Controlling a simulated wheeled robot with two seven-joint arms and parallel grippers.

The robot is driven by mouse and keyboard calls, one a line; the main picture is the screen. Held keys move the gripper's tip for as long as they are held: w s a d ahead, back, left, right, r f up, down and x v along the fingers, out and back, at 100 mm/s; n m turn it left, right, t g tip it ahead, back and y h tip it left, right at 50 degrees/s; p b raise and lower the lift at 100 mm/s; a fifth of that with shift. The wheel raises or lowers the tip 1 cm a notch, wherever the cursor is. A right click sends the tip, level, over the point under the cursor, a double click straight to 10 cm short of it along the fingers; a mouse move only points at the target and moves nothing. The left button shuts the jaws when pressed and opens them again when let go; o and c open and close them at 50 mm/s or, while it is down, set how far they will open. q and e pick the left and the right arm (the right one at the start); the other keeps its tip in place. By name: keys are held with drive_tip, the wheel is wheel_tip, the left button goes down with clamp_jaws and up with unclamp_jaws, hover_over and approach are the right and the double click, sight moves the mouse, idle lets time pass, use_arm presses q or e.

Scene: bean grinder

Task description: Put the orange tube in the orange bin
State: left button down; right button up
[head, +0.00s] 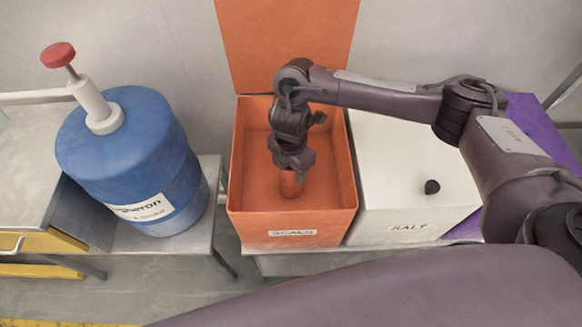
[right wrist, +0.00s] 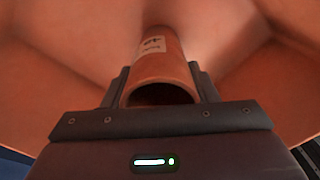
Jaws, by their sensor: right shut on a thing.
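The orange bin (head: 292,222) is open, with its lid (head: 287,45) raised at the back and a "SCALS" label on its front. My right gripper (head: 292,168) reaches down inside the bin from above. It is shut on the orange tube (head: 290,184), which points downward within the bin walls. In the right wrist view the tube (right wrist: 162,75) sits between the two fingers, with its hollow end toward the camera and a white label on its side. I cannot tell whether the tube touches the bin floor. My left gripper is not in view.
A white box (head: 400,205) labelled "SALT" with a black knob stands right of the bin. A blue barrel (head: 135,160) with a red-topped pump (head: 58,55) stands on a metal table to the left. A purple surface (head: 540,125) lies at the far right.

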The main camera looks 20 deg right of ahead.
drive_tip(key=shift+f, duration=0.2)
drive_tip(key=o, duration=1.3)
drive_tip(key=shift+o, duration=0.2)
wheel_tip(320, 180, up, 12)
drive_tip(key=p, duration=0.3)
drive_tip(key=shift+r+p, duration=0.2)
drive_tip(key=shift+p, duration=0.1)
